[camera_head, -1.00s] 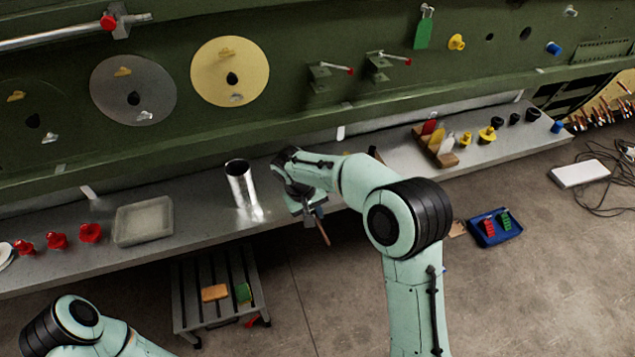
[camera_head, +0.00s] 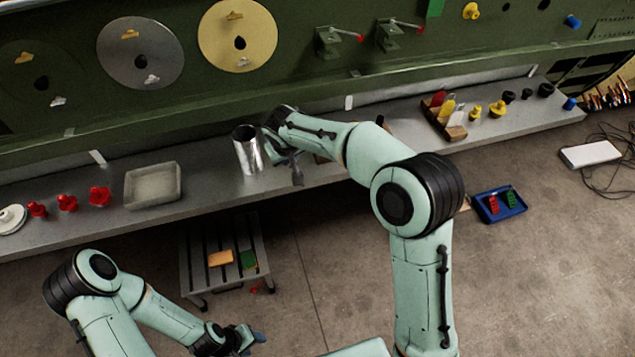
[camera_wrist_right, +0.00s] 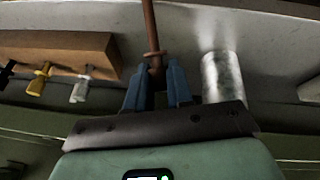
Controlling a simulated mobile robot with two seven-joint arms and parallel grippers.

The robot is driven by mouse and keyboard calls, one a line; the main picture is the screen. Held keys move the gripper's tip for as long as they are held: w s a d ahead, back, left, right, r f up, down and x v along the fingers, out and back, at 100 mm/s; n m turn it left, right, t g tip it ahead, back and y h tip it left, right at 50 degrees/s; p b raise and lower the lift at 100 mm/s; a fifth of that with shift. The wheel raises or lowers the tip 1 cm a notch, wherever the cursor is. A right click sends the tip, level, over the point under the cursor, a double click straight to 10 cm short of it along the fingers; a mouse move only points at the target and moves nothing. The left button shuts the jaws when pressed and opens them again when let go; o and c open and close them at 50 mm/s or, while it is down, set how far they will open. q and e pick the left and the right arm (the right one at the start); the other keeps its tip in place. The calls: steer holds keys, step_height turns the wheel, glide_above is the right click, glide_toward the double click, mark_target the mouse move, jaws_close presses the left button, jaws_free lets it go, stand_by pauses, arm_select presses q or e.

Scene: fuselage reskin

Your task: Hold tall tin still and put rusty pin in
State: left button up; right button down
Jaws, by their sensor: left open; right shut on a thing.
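The tall tin (camera_head: 247,150), a shiny metal cylinder, stands upright on the grey ledge, and it also shows in the right wrist view (camera_wrist_right: 223,76). My right gripper (camera_wrist_right: 158,82) is shut on the rusty pin (camera_wrist_right: 150,30), a thin brown rod with a collar just beyond the fingertips. In the head view my right gripper (camera_head: 284,156) is close beside the tin, on its right; the pin is hard to make out there. In the wrist view the pin is beside the tin, not in it. My left gripper (camera_head: 250,339) is open and empty, low in front of the ledge.
A shallow grey tray (camera_head: 153,185) and red knobs (camera_head: 99,196) lie left of the tin. A wooden rack (camera_head: 440,121) and yellow and black parts are on the right. A slatted stool (camera_head: 226,240) stands below the ledge. The green panel (camera_head: 300,85) rises behind.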

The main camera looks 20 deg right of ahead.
steer(key=w+a+r+n+t+y, duration=0.1)
steer(key=w+a+r+t+y, duration=0.1)
steer(key=r, duration=0.4)
steer(key=w+a+r+n+t+y, duration=0.1)
steer(key=w+a+r+t+y, duration=0.1)
steer(key=a+r, duration=0.2)
steer(key=w+a+r+t+y, duration=0.2)
steer(key=a+r, duration=0.1)
steer(key=r, duration=0.5)
steer(key=shift+w+a+r+n, duration=0.2)
steer(key=shift+w+a+n, duration=0.05)
steer(key=shift+w+n, duration=0.15)
steer(key=shift+f, duration=1.9)
